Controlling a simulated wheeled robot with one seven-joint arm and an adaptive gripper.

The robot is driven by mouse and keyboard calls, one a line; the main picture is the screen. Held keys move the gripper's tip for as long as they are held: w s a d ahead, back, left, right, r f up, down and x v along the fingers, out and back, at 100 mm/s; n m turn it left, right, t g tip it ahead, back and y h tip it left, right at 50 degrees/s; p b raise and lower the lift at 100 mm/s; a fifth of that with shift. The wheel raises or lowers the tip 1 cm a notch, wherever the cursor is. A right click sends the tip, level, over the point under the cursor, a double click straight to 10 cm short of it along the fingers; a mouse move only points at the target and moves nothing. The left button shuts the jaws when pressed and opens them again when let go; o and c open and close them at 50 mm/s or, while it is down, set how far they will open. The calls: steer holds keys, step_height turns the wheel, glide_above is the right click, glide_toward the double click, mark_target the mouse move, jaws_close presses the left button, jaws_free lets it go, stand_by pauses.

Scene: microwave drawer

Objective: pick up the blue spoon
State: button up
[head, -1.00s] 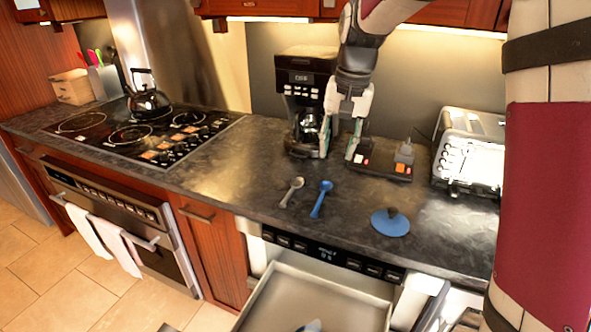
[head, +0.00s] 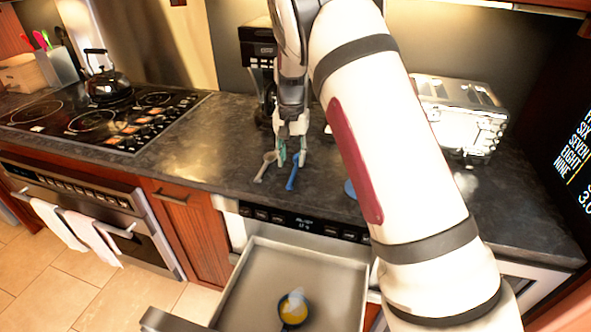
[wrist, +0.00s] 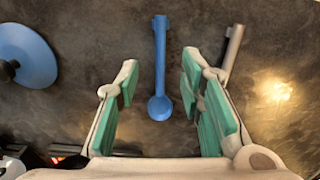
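The blue spoon (head: 292,177) lies on the dark counter near its front edge, just right of a grey spoon (head: 265,167). My gripper (head: 291,160) points down over the far end of the blue spoon and partly covers it in the head view. In the wrist view, my gripper (wrist: 160,100) is open, with green pads apart. The blue spoon (wrist: 160,70) shows between and beyond the pads, its bowl between them and its handle pointing away. Nothing is held. The grey spoon (wrist: 232,55) lies to the right, partly behind the right finger.
A blue lid (wrist: 25,55) with a dark knob lies left in the wrist view. The coffee maker (head: 257,60) stands behind my gripper, and the toaster (head: 460,115) at right. Below the counter, an open drawer (head: 250,280) holds a small pan (head: 294,309).

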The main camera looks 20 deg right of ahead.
mark_target(292, 176)
steer(key=shift+w+f+p, duration=0.1)
steer(key=shift+f+p, duration=0.55)
steer(key=shift+f, duration=2.55)
steer(key=shift+f, duration=0.1)
jaws_close()
